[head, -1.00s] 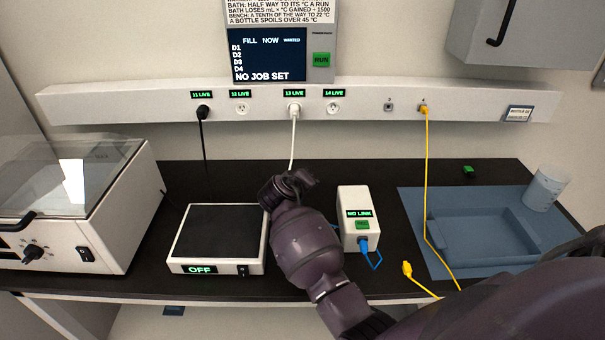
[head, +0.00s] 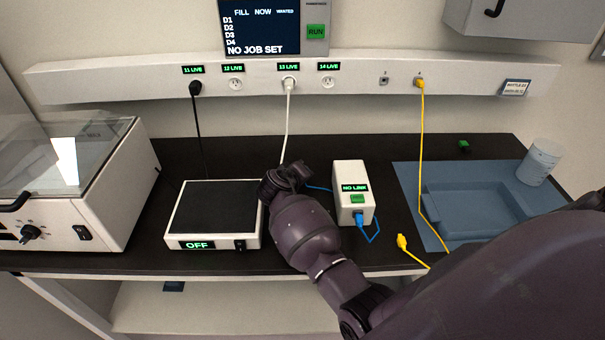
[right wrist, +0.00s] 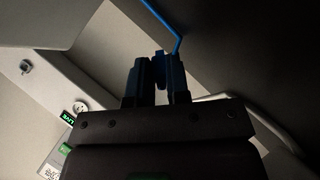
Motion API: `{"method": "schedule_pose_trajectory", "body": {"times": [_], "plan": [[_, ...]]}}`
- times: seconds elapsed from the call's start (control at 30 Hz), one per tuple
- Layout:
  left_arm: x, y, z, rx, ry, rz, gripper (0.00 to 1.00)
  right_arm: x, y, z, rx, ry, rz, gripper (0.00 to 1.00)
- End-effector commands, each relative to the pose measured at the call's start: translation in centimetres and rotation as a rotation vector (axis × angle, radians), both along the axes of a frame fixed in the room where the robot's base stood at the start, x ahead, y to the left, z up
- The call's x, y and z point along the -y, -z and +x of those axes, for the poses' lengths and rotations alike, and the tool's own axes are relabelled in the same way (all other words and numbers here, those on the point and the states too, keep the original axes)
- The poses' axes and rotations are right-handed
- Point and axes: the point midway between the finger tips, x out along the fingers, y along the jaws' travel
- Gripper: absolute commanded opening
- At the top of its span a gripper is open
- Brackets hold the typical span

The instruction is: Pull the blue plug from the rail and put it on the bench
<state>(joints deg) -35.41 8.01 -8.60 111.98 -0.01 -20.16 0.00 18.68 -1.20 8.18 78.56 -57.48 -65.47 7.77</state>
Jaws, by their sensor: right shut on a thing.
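The rail (head: 140,79) runs along the back wall. Its port 3 (head: 384,80) is empty. My right gripper (right wrist: 160,70) is shut on the blue plug (right wrist: 160,66), with a blue cable rising from it in the right wrist view. In the head view my right wrist (head: 287,180) hides the fingers and plug, low over the bench (head: 240,155), just right of the flat OFF device. The plug is apart from the rail; I cannot tell if it touches the bench. The blue cable (head: 318,187) runs from there towards the white NO LINK box (head: 349,180). My left gripper is not in view.
The OFF device (head: 213,210) stands left of my wrist and a lidded machine (head: 105,205) at the far left. A blue tray (head: 480,210), a beaker (head: 540,162) and a loose yellow plug (head: 402,241) are right. A white cable (head: 286,130) hangs behind my wrist.

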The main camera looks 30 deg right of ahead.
Motion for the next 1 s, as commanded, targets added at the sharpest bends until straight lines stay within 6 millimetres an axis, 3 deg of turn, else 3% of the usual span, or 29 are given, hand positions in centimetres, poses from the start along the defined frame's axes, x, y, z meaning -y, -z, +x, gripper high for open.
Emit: {"method": "schedule_pose_trajectory", "body": {"times": [0.03, 0.23, 0.67, 1.0], "plan": [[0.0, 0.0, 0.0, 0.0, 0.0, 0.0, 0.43, 0.0, 0.0, 0.0, 0.0, 0.0, 0.0, 0.18], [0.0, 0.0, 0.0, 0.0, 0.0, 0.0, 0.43, 0.0, 0.0, 0.0, 0.0, 0.0, 0.0, 0.46], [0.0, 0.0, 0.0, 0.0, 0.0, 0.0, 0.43, -0.3, 0.1, -0.1, -0.002, -0.002, 0.004, 0.46], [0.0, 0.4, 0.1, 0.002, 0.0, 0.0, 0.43, -3.7, -2.1, -2.1, 0.002, -0.002, 0.004, 0.46]]}}
